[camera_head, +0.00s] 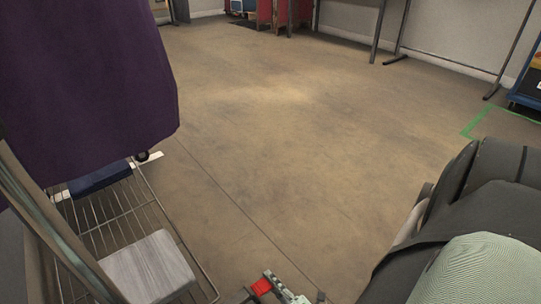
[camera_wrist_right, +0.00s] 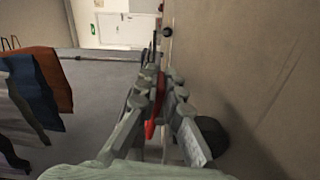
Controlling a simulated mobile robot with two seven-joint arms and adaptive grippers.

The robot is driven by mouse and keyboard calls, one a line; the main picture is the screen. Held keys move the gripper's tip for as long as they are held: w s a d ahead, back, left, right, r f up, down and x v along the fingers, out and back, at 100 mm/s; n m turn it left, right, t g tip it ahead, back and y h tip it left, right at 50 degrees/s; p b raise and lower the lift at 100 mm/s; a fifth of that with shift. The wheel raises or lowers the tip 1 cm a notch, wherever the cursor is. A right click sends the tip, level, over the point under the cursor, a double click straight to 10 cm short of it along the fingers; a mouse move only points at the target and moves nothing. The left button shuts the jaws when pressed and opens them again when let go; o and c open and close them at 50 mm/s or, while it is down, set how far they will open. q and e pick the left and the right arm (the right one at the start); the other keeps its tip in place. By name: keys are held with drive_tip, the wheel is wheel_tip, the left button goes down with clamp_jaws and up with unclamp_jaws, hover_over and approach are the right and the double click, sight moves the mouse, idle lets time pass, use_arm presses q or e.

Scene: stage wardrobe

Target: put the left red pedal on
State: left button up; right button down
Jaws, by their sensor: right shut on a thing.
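My right gripper (camera_wrist_right: 155,85) has its grey fingers closed on a narrow red piece, which I take to be the red pedal (camera_wrist_right: 150,129). Much of the pedal is hidden between the fingers. In the head view a red patch of the pedal (camera_head: 262,287) shows at the bottom edge, among grey metal gripper parts (camera_head: 282,288); the rest is cut off by the frame. I cannot make out where the pedal goes on. My left gripper is not in view.
A wire rack (camera_head: 115,215) with a grey box (camera_head: 147,268) stands at the left, below a hanging purple garment (camera_head: 85,75). The floor (camera_head: 290,130) in the middle is clear. A dark round thing (camera_wrist_right: 211,135) lies right of the fingers.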

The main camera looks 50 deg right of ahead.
drive_tip(key=shift+f+m, duration=0.15)
drive_tip(key=shift+m, duration=0.45)
drive_tip(key=c, duration=1.7)
unclamp_jaws()
drive_tip(key=shift+s, duration=0.1)
drive_tip(key=s, duration=0.4)
drive_tip(key=s+a, duration=0.1)
drive_tip(key=s, duration=0.6)
drive_tip(key=shift+s+a, duration=0.2)
drive_tip(key=shift+s, duration=0.2)
drive_tip(key=shift+s, duration=0.1)
